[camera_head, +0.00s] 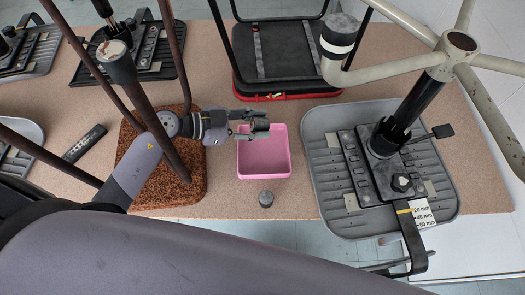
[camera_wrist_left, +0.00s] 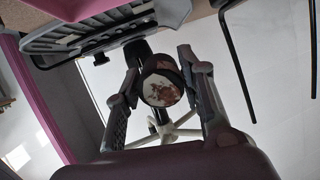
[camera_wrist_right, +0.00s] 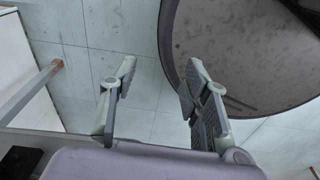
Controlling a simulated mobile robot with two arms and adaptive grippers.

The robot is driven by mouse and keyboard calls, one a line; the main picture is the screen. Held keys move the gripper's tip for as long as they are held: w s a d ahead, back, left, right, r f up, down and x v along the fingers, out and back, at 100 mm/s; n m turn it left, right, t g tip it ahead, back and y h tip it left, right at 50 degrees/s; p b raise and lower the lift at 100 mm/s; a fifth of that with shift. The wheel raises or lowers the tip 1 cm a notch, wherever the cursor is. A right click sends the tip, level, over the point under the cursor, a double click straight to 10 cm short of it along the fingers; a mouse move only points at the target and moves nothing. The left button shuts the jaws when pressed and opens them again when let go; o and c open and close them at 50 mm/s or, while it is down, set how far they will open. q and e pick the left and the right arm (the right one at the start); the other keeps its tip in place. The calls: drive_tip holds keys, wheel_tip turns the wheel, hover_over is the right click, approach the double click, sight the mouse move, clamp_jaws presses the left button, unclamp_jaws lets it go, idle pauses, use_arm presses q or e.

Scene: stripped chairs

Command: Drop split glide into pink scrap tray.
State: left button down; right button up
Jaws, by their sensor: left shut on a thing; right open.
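The pink scrap tray (camera_head: 265,160) lies on the tan table and looks empty where I can see inside. My left gripper (camera_head: 250,124) reaches in from the left over the tray's far edge. It is shut on a small dark round glide (camera_head: 261,125). In the left wrist view the glide (camera_wrist_left: 160,90) shows a worn, reddish and white blotched round face between the fingers (camera_wrist_left: 160,98). I cannot make out a split. My right gripper (camera_wrist_right: 155,85) is open and empty in the right wrist view; the head view does not show it.
A grey chair seat (camera_head: 330,190) with a mechanism and pale chair base lies right. A brown textured pad (camera_head: 180,190) is left. A red-edged black seat frame (camera_head: 285,55) is behind.

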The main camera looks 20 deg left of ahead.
use_arm(q)
wheel_tip(320, 180, down, 4)
drive_tip(key=b, duration=0.4)
drive_tip(key=shift+b, duration=0.3)
drive_tip(key=shift+f+b, duration=0.45)
drive_tip(key=shift+b, duration=0.55)
drive_tip(key=c, duration=1)
unclamp_jaws()
drive_tip(key=shift+a, duration=0.15)
drive_tip(key=v, duration=0.7)
drive_tip(key=shift+a+r, duration=0.1)
